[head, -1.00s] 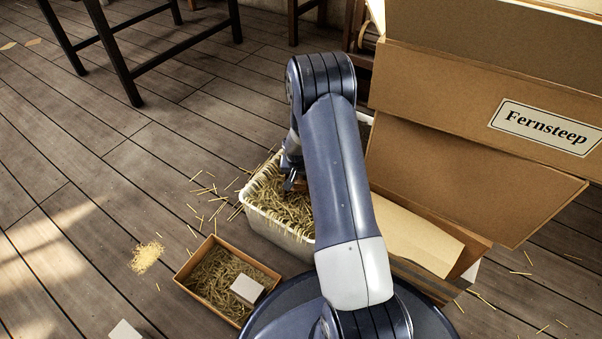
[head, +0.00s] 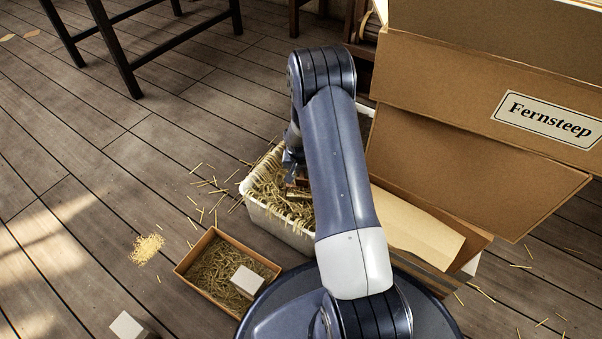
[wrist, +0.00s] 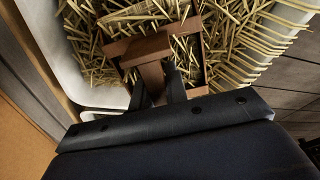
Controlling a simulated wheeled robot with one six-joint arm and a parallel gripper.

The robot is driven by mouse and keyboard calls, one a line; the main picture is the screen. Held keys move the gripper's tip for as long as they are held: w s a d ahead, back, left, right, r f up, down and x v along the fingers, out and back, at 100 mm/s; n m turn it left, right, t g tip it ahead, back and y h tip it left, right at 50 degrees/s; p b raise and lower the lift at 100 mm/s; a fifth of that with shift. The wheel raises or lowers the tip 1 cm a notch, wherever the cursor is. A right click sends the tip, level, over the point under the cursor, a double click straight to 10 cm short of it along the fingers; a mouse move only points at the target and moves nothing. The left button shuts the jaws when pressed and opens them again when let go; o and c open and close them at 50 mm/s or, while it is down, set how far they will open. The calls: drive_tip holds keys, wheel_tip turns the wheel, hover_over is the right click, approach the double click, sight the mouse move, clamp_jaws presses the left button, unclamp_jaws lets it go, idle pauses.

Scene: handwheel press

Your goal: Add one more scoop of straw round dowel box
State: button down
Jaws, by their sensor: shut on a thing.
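My gripper (wrist: 162,92) is shut on the brown wooden handle of a scoop (wrist: 148,48). The scoop is down in the straw (wrist: 235,40) inside a white bin (head: 272,233), with straw showing within and around its walls. In the head view my gripper (head: 292,172) is low over the bin, partly hidden by my arm. Left of and nearer than the bin, an open brown carton (head: 205,290) holds a bed of straw. A small white box, likely the dowel box (head: 247,281), lies on that straw toward the right side.
Loose straw lies on the plank floor around the bin, with a pale heap (head: 146,248) farther left. Another white block (head: 127,325) is at the bottom edge. A large cardboard box marked Fernsteep (head: 480,150) stands right. A dark table frame (head: 130,60) is at back left.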

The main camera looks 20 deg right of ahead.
drive_tip(key=shift+w+d+r+g+y, duration=0.25)
drive_tip(key=shift+w+r+g+y, duration=0.05)
drive_tip(key=shift+w+g, duration=0.25)
drive_tip(key=shift+w+a+r+g+y, duration=0.2)
drive_tip(key=shift+w+r+g+y, duration=0.1)
drive_tip(key=shift+r+y, duration=0.1)
drive_tip(key=shift+g, duration=0.25)
drive_tip(key=shift+w+d+r+p, duration=0.1)
drive_tip(key=shift+r+p, duration=1.25)
drive_tip(key=shift+r, duration=0.75)
drive_tip(key=shift+w+r+p, duration=0.1)
drive_tip(key=shift+r+p, duration=1.2)
drive_tip(key=shift+r, duration=0.8)
